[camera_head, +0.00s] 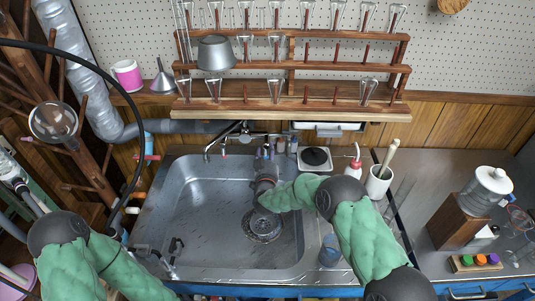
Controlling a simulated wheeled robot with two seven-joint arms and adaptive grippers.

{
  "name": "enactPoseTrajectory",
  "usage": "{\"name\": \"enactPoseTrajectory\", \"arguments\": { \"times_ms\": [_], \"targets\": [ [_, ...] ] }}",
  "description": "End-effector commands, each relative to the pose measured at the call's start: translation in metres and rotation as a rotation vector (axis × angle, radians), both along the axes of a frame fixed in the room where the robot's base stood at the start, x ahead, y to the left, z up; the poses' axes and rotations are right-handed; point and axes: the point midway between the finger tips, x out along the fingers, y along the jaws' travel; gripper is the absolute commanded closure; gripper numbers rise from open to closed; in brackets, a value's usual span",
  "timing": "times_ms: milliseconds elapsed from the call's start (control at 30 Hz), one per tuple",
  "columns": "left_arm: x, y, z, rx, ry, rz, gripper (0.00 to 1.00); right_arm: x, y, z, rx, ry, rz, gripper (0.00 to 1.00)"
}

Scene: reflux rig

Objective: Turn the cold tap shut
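The chrome tap fitting (243,134) is mounted at the back of the steel sink, with its spout reaching to the left. I cannot tell the cold tap handle apart at this size. My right gripper (266,156) reaches over the basin to the sink's back edge, just right of the spout. Its fingers are small and partly lost among bottles behind, so their opening and any contact are unclear. My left gripper (161,247) is over the sink's front left corner, with its dark fingers apart and nothing seen between them.
The sink (190,205) is empty around its drain (262,225). A wooden rack of glassware (290,90) is above the tap. A red-tipped wash bottle (354,165) and a white pot (379,181) stand to the right. A blue-tinted beaker (330,252) is near the front edge.

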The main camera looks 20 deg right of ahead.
Motion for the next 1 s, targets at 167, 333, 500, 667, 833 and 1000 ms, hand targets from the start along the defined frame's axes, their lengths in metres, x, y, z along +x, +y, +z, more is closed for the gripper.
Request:
{"name": "enactPoseTrajectory", "arguments": {
  "times_ms": [167,333,500,667,833,1000],
  "targets": [
    [0.0,0.0,0.0,0.0,0.0,0.0,1.0,0.0,0.0,-0.001,0.0,0.002,0.0,0.53],
    [0.0,0.0,0.0,0.0,0.0,0.0,1.0,-0.009,0.003,-0.001,-0.001,0.002,0.001,0.53],
    [0.0,0.0,0.0,0.0,0.0,0.0,1.0,-0.036,0.011,0.0,0.0,0.003,0.002,0.53],
    [0.0,0.0,0.0,0.0,0.0,0.0,1.0,-0.068,0.021,-0.001,0.0,0.002,0.004,0.53],
    [0.0,0.0,0.0,0.0,0.0,0.0,1.0,-0.095,0.028,-0.001,0.0,0.002,0.002,0.53],
    [0.0,0.0,0.0,0.0,0.0,0.0,1.0,-0.111,0.032,-0.001,0.0,0.002,0.001,0.53]
  ]
}}
